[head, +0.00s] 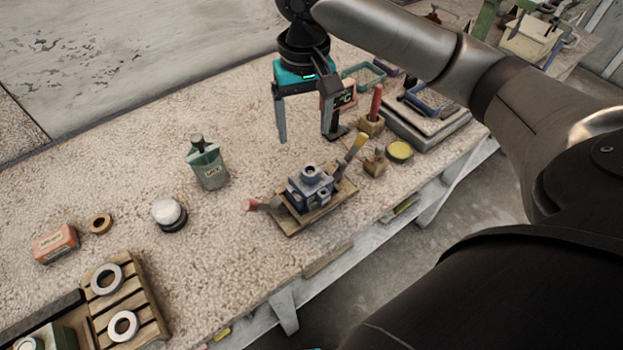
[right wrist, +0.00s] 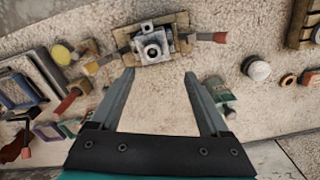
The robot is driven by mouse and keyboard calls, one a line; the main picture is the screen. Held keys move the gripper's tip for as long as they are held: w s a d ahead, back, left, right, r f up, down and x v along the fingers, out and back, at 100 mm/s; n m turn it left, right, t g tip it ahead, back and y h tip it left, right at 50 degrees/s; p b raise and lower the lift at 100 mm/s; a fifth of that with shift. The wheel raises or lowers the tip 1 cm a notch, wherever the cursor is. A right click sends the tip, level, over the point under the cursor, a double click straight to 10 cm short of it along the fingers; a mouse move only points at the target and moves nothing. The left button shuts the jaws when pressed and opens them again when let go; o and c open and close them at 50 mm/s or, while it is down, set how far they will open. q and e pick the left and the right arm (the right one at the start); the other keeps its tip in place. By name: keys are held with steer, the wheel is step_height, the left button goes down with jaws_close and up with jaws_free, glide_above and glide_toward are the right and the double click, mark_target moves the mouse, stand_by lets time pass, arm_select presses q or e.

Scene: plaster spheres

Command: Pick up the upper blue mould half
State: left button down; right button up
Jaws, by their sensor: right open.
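The blue mould (head: 310,185) sits on a wooden board (head: 291,222) near the front edge of the bench. Its upper half (head: 312,174) has a round raised collar on top. The mould also shows in the right wrist view (right wrist: 153,46), beyond the fingertips. My right gripper (head: 304,139) is open and empty, above the bench and behind the mould in the head view. In the right wrist view its two fingers (right wrist: 160,78) are wide apart with bare bench between them. My left gripper is not in view.
A red-handled tool (head: 262,206) and a yellow-handled tool (head: 354,150) flank the mould. A bottle (head: 207,165), a white ball (head: 167,212) and a slatted rack (head: 137,297) are to the left. A yellow-topped tin (head: 399,152) is to the right.

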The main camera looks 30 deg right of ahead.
mark_target(311, 174)
steer(key=shift+m, duration=0.4)
steer(key=f+b, duration=0.1)
steer(key=f, duration=0.3)
steer(key=d+f+b, duration=0.1)
steer(key=f, duration=0.4)
steer(key=f+b, duration=0.1)
steer(key=f, duration=0.3)
steer(key=shift+w+d+f+b, duration=0.1)
steer(key=shift+d+f+b, duration=0.1)
steer(key=shift+f+b, duration=0.15)
jaws_close()
steer(key=shift+r, duration=0.1)
